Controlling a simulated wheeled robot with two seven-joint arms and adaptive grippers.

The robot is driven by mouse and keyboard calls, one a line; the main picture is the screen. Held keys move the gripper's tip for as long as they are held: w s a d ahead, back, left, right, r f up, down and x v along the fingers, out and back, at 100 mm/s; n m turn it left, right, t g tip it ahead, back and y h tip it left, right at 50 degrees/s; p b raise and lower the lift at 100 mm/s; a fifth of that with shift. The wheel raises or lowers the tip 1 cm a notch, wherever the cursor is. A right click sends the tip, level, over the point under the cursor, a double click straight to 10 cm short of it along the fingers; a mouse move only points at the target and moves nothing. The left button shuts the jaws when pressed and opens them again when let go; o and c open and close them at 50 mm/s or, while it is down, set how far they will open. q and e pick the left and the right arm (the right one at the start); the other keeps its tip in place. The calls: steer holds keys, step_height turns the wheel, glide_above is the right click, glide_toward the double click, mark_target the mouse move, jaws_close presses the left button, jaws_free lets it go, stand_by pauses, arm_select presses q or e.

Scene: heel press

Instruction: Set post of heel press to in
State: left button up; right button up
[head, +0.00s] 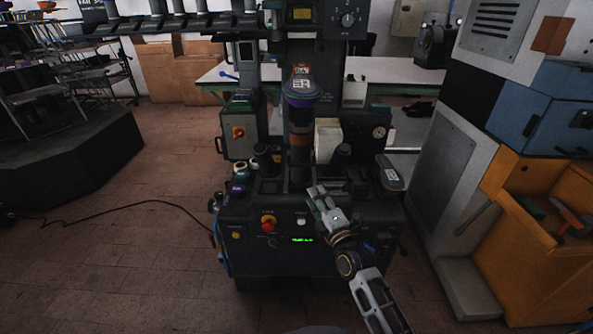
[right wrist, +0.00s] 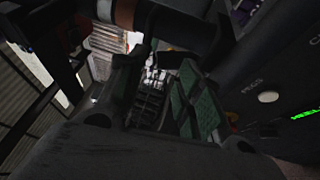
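The heel press (head: 275,235) stands in the middle of the head view, a dark machine with a control front. A dark upright column (head: 300,170) with a copper-brown band rises from its top, under a purple-rimmed head (head: 301,88). I cannot tell for certain which part is the post, or its setting. My right gripper (head: 318,196) is over the press's top front edge, just right of the column's foot. In the right wrist view its green-padded finger (right wrist: 195,103) and the dark finger stand apart, with no object clearly held between them. My left gripper is not in view.
The press front has a red knob (head: 268,223), a white button (head: 301,218) and a green display (head: 302,240). A shoe-like piece (head: 389,173) sits at its right. A grey cabinet (head: 455,175) and orange bench (head: 530,225) stand right. The left floor is mostly clear, with a cable.

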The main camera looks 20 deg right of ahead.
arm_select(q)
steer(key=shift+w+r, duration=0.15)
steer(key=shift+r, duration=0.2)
arm_select(e)
step_height(320, 180, up, 2)
steer(key=shift+n+t, duration=0.3)
steer(key=b, duration=0.1)
glide_toward(300, 164)
steer(key=shift+x, duration=0.9)
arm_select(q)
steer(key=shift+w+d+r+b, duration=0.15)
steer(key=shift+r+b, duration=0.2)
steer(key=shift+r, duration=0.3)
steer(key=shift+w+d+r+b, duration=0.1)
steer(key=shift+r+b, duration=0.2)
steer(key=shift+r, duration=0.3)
arm_select(e)
steer(key=shift+f+x, duration=0.15)
steer(key=shift+x, duration=2)
steer(key=shift+f+x, duration=0.2)
steer(key=shift+x, duration=2)
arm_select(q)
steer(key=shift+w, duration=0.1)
arm_select(e)
steer(key=shift+d, duration=0.2)
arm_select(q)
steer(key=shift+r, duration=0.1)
arm_select(e)
jaws_close()
